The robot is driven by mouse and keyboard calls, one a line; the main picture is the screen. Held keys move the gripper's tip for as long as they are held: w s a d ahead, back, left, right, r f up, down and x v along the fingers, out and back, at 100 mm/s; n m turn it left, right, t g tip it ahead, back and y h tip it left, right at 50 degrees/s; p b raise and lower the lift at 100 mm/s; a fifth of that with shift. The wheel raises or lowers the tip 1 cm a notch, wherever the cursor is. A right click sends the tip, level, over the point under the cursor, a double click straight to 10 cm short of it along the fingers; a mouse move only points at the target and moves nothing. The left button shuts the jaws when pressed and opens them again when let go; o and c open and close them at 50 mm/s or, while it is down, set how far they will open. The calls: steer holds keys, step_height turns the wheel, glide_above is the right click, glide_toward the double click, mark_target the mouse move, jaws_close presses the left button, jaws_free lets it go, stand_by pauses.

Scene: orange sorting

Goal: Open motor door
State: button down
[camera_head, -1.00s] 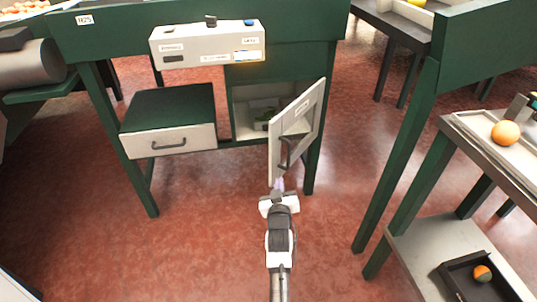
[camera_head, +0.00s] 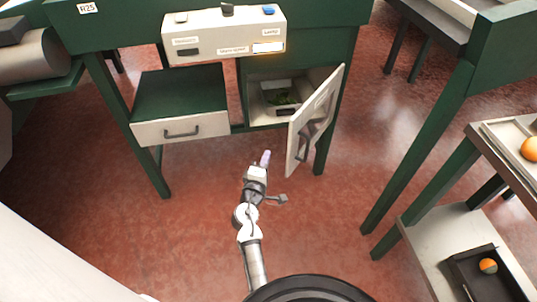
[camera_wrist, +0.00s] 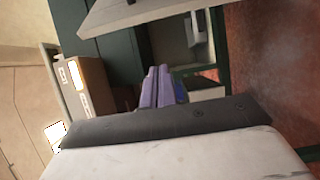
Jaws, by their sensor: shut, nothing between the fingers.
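The motor door (camera_head: 315,119) is a white panel with a dark bar handle (camera_head: 308,139). It stands swung open on the right side of the green cabinet. Behind it the compartment (camera_head: 262,88) is exposed, with a light box and something green (camera_head: 285,97) inside. My gripper (camera_head: 265,158) is in front of the cabinet, left of the door and apart from it. Its purple fingers (camera_wrist: 158,87) are closed together and empty. A pale panel (camera_wrist: 140,14) crosses the top of the wrist view; it seems to be a drawer or door edge.
A white drawer (camera_head: 180,129) with a dark handle is at the left. A control box (camera_head: 224,36) with knobs and a lit label sits above. A shelf (camera_head: 440,245) with a black tray (camera_head: 470,283) and oranges stands at the right. The red floor in front is clear.

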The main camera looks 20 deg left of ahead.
steer(key=w+d+p, duration=0.2)
steer(key=w, duration=0.5)
steer(key=shift+d+p, duration=0.4)
steer(key=shift+d, duration=0.1)
